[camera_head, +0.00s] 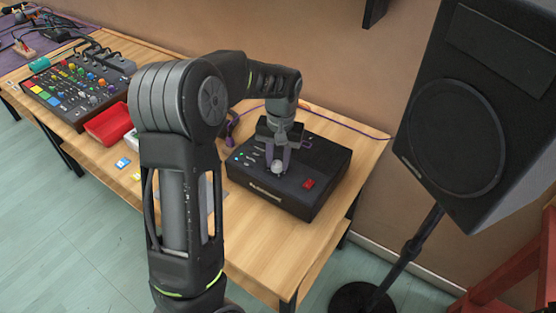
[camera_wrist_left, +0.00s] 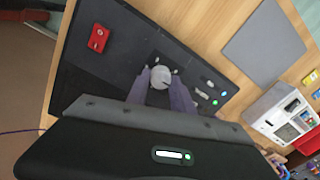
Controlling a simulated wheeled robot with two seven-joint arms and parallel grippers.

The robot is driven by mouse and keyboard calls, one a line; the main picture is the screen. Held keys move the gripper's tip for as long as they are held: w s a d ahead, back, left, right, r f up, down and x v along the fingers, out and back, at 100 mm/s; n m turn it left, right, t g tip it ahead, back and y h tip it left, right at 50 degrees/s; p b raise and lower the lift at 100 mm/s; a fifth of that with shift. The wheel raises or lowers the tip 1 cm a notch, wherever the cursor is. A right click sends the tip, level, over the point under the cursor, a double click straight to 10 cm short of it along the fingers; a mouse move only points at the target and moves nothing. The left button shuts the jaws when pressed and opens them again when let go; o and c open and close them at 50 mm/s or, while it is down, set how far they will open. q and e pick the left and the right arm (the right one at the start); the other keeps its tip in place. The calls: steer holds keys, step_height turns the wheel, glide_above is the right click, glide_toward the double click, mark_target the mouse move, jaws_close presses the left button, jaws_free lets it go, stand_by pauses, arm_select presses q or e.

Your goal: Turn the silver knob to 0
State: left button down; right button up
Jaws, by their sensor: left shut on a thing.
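The silver knob (camera_head: 278,167) sits on top of a black box (camera_head: 310,198) on the wooden table. In the left wrist view the knob (camera_wrist_left: 160,77) is round and pale, between the two purple-grey fingers. My left gripper (camera_head: 277,160) points down at the box, and its fingers are shut on the knob from both sides. It also shows in the left wrist view (camera_wrist_left: 160,84). The fingers and arm partly cover the box top. Any scale or number around the knob is too small to read. My right gripper is not in view.
A red switch (camera_head: 308,184) and small green lights are on the box top. A colourful mixer (camera_head: 75,90) and a red tray (camera_head: 108,124) stand to the left. A large speaker (camera_head: 470,110) on a stand is at the right.

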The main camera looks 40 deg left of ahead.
mark_target(278, 162)
arm_select(q)
steer(key=n, duration=0.4)
steer(key=shift+a+n, duration=0.1)
steer(key=shift+n, duration=0.2)
steer(key=n, duration=0.4)
stand_by(0.3)
steer(key=c, duration=1.1)
jaws_free()
steer(key=shift+w+r, duration=0.15)
steer(key=shift+r, duration=3.75)
